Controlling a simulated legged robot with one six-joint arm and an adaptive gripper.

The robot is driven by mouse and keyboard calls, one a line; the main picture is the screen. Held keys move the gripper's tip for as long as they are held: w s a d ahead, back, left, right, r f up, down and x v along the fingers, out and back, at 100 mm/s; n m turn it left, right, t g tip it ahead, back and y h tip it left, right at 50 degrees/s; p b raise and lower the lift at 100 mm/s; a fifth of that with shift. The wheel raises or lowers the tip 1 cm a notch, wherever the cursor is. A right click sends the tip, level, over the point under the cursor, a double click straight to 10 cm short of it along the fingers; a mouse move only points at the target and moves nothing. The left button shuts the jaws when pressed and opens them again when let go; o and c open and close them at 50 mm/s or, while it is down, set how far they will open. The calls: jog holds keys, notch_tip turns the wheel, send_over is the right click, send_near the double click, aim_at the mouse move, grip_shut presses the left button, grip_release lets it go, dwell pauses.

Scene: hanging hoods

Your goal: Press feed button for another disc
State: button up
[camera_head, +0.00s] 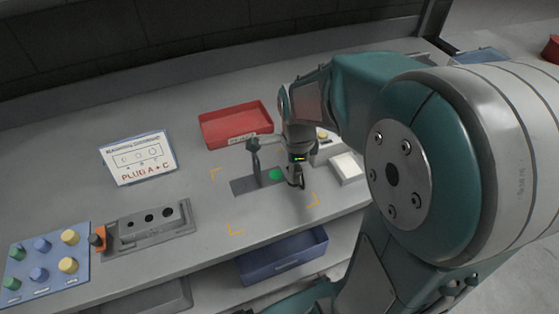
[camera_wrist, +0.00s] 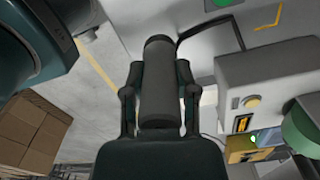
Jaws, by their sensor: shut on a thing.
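My gripper (camera_wrist: 158,72) is shut on a dark grey cylinder (camera_wrist: 158,92) in the wrist view, with a finger on each side. In the head view my gripper (camera_head: 296,180) points down over the bench, and its grip is too small to make out. A pale box (camera_wrist: 290,72) with a round yellow button (camera_wrist: 251,101) is to the right of the gripper in the wrist view, apart from it. The yellow button also shows partly behind my arm in the head view (camera_head: 323,135). A green disc (camera_head: 277,174) lies beside the gripper. No button's label is readable.
A red tray (camera_head: 236,124) stands behind the gripper and a blue bin (camera_head: 283,256) below the bench front. A sign (camera_head: 138,158) reads "PLUG A + C". A three-hole block (camera_head: 150,220) and a blue board of plugs (camera_head: 45,262) are at left. A post (camera_head: 255,163) stands close by.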

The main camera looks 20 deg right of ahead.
jog(key=w+f, duration=0.4)
jog(key=f, duration=0.1)
jog(key=shift+w+d+f, duration=0.1)
jog(key=shift+w+f, duration=0.1)
jog(key=shift+f, duration=1.6)
jog(key=shift+f, duration=0.1)
jog(key=o, duration=0.9)
